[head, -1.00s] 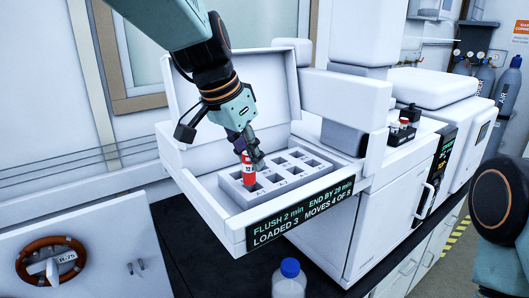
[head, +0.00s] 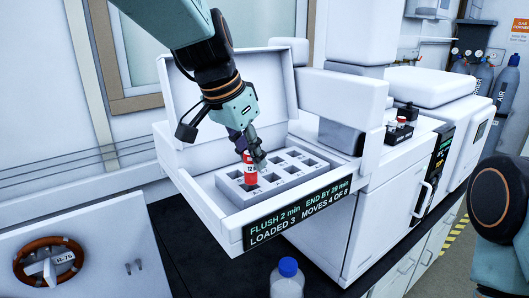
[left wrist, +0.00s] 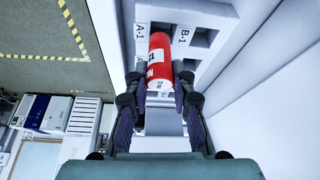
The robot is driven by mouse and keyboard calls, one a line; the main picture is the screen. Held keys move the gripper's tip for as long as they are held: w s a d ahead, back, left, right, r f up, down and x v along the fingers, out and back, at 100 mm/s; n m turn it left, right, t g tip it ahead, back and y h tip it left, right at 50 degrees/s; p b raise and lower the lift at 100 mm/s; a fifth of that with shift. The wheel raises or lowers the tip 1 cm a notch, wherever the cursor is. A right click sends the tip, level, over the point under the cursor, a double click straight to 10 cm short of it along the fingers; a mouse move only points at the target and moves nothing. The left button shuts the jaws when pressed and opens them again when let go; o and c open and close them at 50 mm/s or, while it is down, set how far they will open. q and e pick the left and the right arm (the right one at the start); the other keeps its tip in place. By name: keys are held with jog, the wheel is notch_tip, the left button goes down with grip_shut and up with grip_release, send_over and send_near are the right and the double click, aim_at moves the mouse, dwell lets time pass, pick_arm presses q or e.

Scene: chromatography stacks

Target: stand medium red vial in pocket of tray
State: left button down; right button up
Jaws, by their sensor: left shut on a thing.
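The red vial (head: 250,172), with a white label, is held upright or nearly so at the near-left pocket of the white tray (head: 243,201). My left gripper (head: 249,157) is shut on its upper part. In the left wrist view the vial (left wrist: 160,62) lies between the fingers (left wrist: 160,84), with its far end at the pocket by the A-1 label. I cannot tell whether its base is inside the pocket or just above it. The tray's other pockets in view look empty. My right gripper is out of view.
The tray sits in an open white drawer (head: 215,222) with a raised lid (head: 240,95) behind. A blue-capped bottle (head: 288,283) stands in front.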

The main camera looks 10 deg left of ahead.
pick_arm(q)
jog(key=shift+s+f, duration=0.1)
jog(key=shift+f, duration=0.1)
jog(key=shift+a+f+b, duration=0.15)
jog(key=shift+f+b, duration=0.7)
jog(key=shift+f, duration=0.3)
jog(key=shift+f, duration=0.15)
jog(key=shift+f+b, duration=0.5)
